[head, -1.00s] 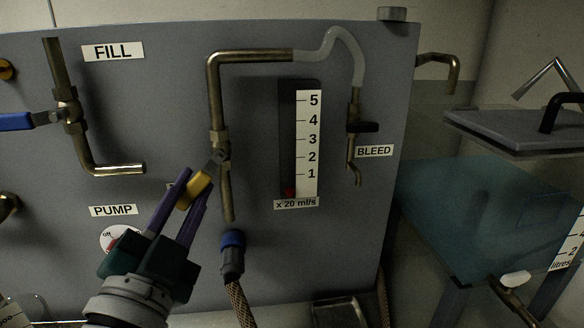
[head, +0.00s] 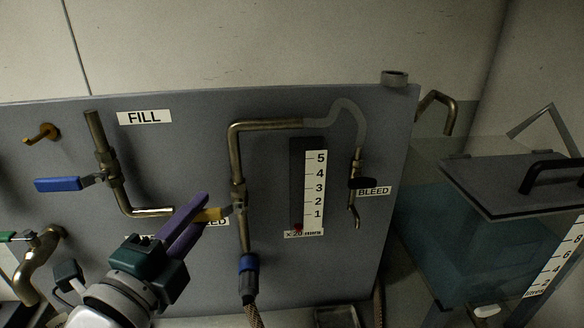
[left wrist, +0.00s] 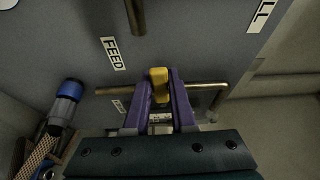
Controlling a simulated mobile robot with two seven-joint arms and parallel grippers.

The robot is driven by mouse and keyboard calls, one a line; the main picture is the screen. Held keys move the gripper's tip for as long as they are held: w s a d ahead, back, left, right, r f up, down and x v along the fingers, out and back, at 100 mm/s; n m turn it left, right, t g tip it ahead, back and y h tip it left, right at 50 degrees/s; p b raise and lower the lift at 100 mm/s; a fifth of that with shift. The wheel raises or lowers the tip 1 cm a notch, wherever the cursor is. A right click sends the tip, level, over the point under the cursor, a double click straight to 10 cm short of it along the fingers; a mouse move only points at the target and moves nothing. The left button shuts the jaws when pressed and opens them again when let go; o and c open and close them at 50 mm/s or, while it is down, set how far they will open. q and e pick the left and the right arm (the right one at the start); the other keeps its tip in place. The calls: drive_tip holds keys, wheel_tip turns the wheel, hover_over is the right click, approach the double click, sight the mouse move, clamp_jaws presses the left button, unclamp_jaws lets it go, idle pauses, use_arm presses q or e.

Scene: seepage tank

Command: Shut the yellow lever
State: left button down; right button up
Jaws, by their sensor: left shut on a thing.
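The yellow lever (head: 209,215) sits on a valve in the brass pipe (head: 237,155) at the middle of the grey panel. It points left from the valve, roughly crosswise to the vertical pipe. My left gripper (head: 203,205) reaches in from the lower left with its purple fingers shut on the lever. In the left wrist view the lever (left wrist: 159,82) shows between the two fingertips, in front of the brass pipe (left wrist: 205,86). The fingers partly hide the lever in the head view. My right gripper is not in view.
A flow gauge (head: 313,190) and the BLEED tap (head: 358,184) are to the right. A blue-collared hose (head: 248,264) hangs below the valve. A water tank (head: 450,240) stands at the right.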

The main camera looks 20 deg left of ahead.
use_arm(q)
drive_tip(key=shift+r+m, duration=0.2)
drive_tip(key=shift+m, duration=0.1)
drive_tip(key=c, duration=0.7)
unclamp_jaws()
drive_tip(key=shift+c, duration=0.2)
drive_tip(key=s+d+b, duration=0.1)
drive_tip(key=s, duration=0.8)
drive_tip(key=shift+s+d, duration=0.3)
drive_tip(key=shift+s, duration=0.1)
